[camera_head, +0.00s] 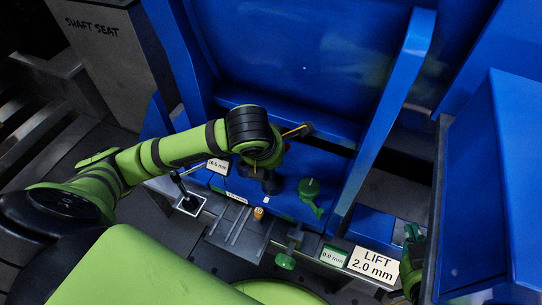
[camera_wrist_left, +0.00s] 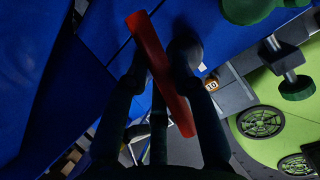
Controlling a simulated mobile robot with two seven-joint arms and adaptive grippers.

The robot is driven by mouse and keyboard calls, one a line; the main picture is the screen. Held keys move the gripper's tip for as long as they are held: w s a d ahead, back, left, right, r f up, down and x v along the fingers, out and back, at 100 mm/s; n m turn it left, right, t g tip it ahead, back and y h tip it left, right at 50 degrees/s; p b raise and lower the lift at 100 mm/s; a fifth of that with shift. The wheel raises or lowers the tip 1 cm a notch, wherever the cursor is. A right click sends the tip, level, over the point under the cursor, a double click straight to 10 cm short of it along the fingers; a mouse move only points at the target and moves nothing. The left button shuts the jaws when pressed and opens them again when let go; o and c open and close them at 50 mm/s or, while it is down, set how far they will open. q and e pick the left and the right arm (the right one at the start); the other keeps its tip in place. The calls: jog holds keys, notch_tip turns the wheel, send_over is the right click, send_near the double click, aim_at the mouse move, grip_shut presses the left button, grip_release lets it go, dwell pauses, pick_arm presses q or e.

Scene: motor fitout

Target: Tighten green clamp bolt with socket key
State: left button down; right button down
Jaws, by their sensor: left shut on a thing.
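My left gripper (camera_wrist_left: 163,58) is shut on a red bar (camera_wrist_left: 172,92), which crosses between its dark fingers in the left wrist view. The bar may be the socket key's handle; its working end is hidden. An orange-shafted piece with a dark end (camera_head: 306,130) sticks out just past the wrist. A green clamp piece with a lever (camera_head: 311,192) is on the blue part right of the wrist, apart from it. A second green knob (camera_head: 285,262) is lower down. My right gripper (camera_head: 412,262) is partly hidden at the right.
A large blue housing (camera_head: 300,60) rises behind, with a blue upright (camera_head: 385,115) and a blue box (camera_head: 490,200) at the right. A "LIFT 2.0 mm" sign (camera_head: 372,264) and a "0.0 mm" display (camera_head: 333,257) stand in front. A grey slotted block (camera_head: 240,232) lies below the wrist.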

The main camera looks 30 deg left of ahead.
dwell(0.3)
pick_arm(q)
jog(key=shift+w+f+m+h+b, duration=0.1)
jog(key=shift+m+h+b, duration=0.3)
jog(key=shift+m+b, duration=0.4)
jog(key=shift+m, duration=0.6)
